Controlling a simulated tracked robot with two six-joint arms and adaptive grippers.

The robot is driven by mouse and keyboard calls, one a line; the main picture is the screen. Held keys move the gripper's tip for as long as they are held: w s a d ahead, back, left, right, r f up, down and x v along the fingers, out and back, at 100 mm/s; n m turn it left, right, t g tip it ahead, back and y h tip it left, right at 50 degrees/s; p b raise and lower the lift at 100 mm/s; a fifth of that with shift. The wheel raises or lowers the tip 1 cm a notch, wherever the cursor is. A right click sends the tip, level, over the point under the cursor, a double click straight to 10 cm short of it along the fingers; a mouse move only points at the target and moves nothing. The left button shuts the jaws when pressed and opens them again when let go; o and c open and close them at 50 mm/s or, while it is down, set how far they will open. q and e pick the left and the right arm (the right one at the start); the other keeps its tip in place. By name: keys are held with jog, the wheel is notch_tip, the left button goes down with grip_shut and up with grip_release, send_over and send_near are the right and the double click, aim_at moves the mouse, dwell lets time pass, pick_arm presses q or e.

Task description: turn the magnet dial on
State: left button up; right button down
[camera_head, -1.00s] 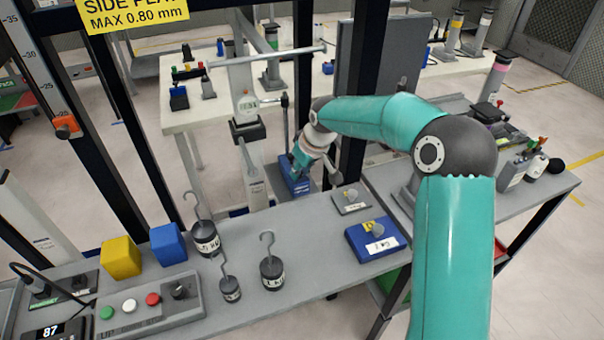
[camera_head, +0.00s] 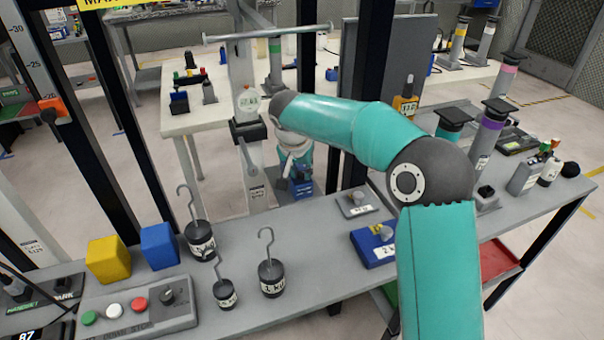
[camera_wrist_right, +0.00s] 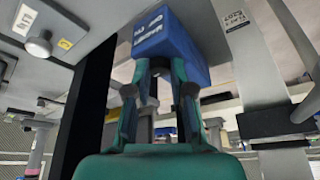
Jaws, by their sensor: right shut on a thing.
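A blue block (camera_head: 303,190) with white lettering stands low behind the grey bench, by the pale post. The block (camera_wrist_right: 172,38) fills the top middle of the right wrist view. My right gripper (camera_wrist_right: 160,68) has its two fingers up against the lettered block's near side, shut on the magnet dial there. The dial itself is mostly hidden between the fingertips. In the head view the right gripper (camera_head: 300,176) is small and partly hidden by its wrist. My left gripper is not in view.
Hooked weights (camera_head: 271,278), a yellow cube (camera_head: 109,259) and a blue cube (camera_head: 160,246) stand on the bench. A button box (camera_head: 137,310) with a black knob is at front left. Dark frame posts (camera_head: 376,80) rise close to my right arm.

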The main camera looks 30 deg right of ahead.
jog(key=shift+w+m+g+h, duration=0.1)
jog(key=shift+m+g+h, duration=0.25)
jog(key=shift+m, duration=0.75)
jog(key=c, duration=1)
grip_release()
jog(key=v, duration=0.7)
jog(key=shift+a+r, duration=0.15)
